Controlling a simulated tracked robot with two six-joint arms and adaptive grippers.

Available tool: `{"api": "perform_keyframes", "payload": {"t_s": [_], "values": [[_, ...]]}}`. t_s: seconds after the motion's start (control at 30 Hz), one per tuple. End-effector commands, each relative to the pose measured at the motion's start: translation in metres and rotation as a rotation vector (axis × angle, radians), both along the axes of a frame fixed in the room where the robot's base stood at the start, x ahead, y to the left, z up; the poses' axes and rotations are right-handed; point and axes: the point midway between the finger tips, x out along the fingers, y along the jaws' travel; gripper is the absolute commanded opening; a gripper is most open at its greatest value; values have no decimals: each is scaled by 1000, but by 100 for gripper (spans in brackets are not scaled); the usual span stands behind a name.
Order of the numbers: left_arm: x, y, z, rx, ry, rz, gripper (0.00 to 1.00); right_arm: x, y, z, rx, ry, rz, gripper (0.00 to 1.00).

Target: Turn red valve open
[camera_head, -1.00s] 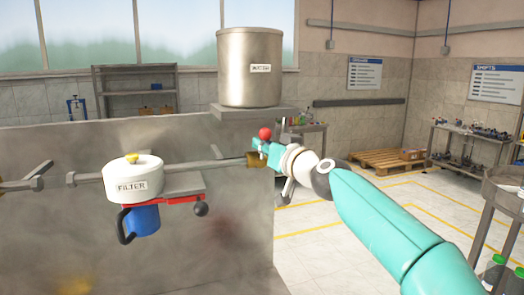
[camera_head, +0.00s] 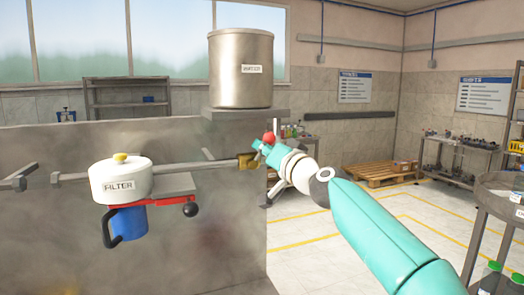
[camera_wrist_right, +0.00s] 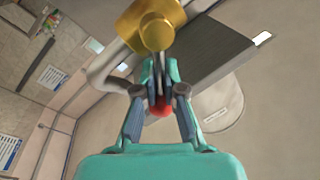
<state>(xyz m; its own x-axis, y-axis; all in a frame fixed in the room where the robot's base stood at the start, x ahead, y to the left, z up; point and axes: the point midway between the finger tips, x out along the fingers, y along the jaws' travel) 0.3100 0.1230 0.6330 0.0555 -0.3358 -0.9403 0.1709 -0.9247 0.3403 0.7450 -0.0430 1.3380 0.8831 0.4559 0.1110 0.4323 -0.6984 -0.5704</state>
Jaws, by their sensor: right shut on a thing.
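The red valve shows as a red ball knob (camera_head: 269,138) beside a brass valve body (camera_head: 247,161) at the pipe's right end, under the tank shelf. My right gripper (camera_head: 259,147) is at the valve's handle, shut on it, with the knob just above the fingers. In the right wrist view the fingers (camera_wrist_right: 158,82) close around the thin handle, the red knob (camera_wrist_right: 161,106) sits between them, and the brass body (camera_wrist_right: 152,26) is beyond. The fingers hide part of the handle. My left gripper is not in view.
A steel water tank (camera_head: 241,70) stands on a shelf (camera_head: 222,115) above the valve. A white filter (camera_head: 120,180) with a blue bowl (camera_head: 128,222) hangs on the grey wall at left. Open floor, a pallet (camera_head: 385,174) and a round table (camera_head: 500,193) lie to the right.

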Motion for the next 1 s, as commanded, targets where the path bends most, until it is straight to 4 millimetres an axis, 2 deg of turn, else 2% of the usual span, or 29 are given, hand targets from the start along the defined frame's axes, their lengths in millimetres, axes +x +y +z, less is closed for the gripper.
{"api": "perform_keyframes", "payload": {"t_s": [0.03, 0.23, 0.27, 0.3, 0.4, 0.43, 1.0], "values": [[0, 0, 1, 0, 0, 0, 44, 0, -6, 6, 7, -11, -11, 0], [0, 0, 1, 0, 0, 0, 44, 0, -6, 6, 6, -11, -12, 0], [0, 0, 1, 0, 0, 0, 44, 0, -6, 6, 6, -11, -12, 13], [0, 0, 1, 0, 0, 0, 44, 0, -6, 7, 5, -12, -13, 20], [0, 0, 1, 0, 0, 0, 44, 0, -6, 6, 5, -12, -12, 37], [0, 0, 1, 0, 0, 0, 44, 0, -6, 6, 5, -12, -12, 39], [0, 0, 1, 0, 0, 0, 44, -7, -5, 3, 2, -6, -1, 39]]}}
